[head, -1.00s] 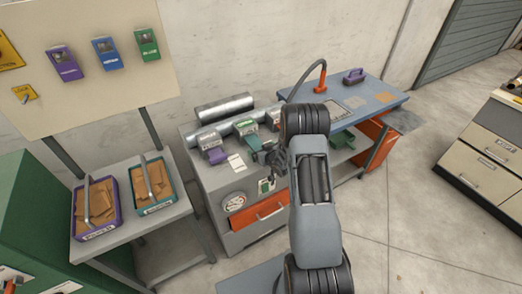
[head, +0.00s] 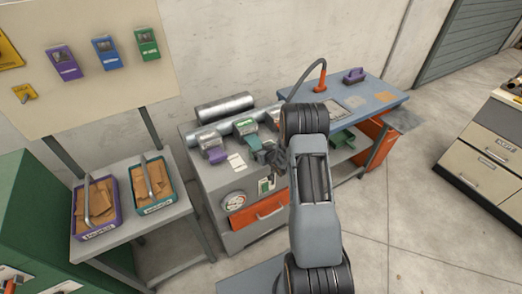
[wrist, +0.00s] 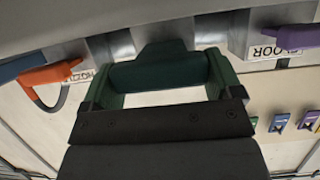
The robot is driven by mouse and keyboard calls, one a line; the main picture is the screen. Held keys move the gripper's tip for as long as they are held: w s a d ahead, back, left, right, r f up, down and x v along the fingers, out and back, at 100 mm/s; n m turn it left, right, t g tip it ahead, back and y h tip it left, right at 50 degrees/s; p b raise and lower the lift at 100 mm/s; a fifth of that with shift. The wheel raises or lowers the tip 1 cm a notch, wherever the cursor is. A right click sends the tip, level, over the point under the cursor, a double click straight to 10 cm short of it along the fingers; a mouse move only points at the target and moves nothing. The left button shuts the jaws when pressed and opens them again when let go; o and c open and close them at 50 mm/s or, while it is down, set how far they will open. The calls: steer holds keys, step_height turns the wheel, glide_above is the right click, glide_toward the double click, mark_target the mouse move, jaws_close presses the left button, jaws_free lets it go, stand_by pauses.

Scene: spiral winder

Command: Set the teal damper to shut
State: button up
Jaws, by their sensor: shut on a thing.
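The teal damper handle (head: 254,143) is on the grey duct housing on top of the cabinet, below a green label, in the head view. In the wrist view the dark teal bar (wrist: 158,70) lies across my gripper (wrist: 162,78), between its two fingers. My gripper is shut on it. In the head view my gripper (head: 278,158) is at the handle's right, partly hidden by my arm. The base of the damper is mostly hidden in the wrist view, so its exact setting is hard to read.
A purple handle (wrist: 297,38) labelled FLOOR and an orange handle (wrist: 50,74) labelled NOZZLE flank the teal one. A gauge (head: 233,200) and orange drawer (head: 259,217) are on the cabinet front. Two baskets of brown pieces stand on the left table.

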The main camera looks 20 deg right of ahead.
mark_target(257, 144)
steer(key=w+b, duration=0.2)
steer(key=shift+w+a+f, duration=0.15)
steer(key=shift+w+f, duration=0.05)
steer(key=shift+w, duration=0.15)
steer(key=shift+w+r, duration=0.15)
steer(key=shift+r, duration=0.05)
steer(key=o, duration=1.1)
steer(key=b+v, duration=0.1)
steer(key=v, duration=1.3)
